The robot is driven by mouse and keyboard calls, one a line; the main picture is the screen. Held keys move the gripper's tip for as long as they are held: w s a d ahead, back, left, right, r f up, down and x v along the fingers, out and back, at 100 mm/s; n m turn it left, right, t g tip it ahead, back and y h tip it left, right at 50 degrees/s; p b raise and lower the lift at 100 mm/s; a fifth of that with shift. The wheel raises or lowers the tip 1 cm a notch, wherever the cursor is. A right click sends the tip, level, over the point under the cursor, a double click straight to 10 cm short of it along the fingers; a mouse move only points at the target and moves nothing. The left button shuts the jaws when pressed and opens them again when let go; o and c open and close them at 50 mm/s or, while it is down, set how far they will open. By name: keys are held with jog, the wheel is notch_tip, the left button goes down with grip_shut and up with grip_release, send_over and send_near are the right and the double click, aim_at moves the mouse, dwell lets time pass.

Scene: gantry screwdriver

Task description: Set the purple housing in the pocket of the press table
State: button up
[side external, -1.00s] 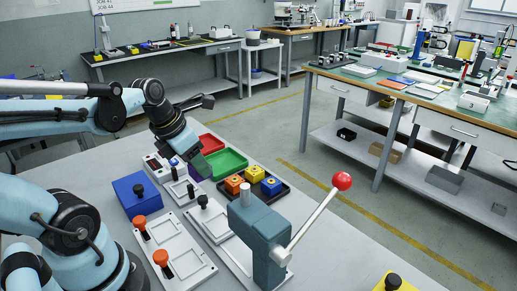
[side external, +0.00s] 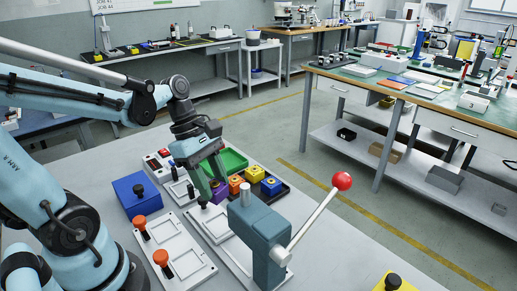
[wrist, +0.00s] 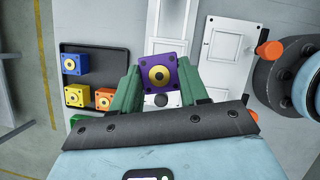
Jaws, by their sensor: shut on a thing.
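My gripper (wrist: 158,85) is shut on the purple housing (wrist: 158,73), a square block with a yellow ring around a dark centre, held between the green fingers in the wrist view. In the side view my gripper (side external: 207,188) points down beside the parts tray, and the purple housing (side external: 220,189) shows partly behind a finger. The teal press (side external: 265,240), with a red-balled lever, stands in front on a pale base plate (side external: 232,252). A pale plate with recesses (wrist: 165,50) lies behind the housing in the wrist view. I cannot tell the press table's pocket for sure.
A green bin (side external: 234,159) is behind my gripper. A blue box (side external: 135,196) and a fixture with orange knobs (side external: 178,245) are to the left. The bench's front right is mostly clear.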

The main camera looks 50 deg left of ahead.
jog(key=m, duration=0.1)
jog(key=d+m+g, duration=0.1)
jog(key=m, duration=0.1)
jog(key=shift+s+f, duration=0.1)
jog(key=shift+f, duration=2.95)
jog(key=shift+f, duration=0.7)
jog(key=o, duration=1.2)
jog(key=shift+o, duration=0.3)
jog(key=shift+o, duration=0.7)
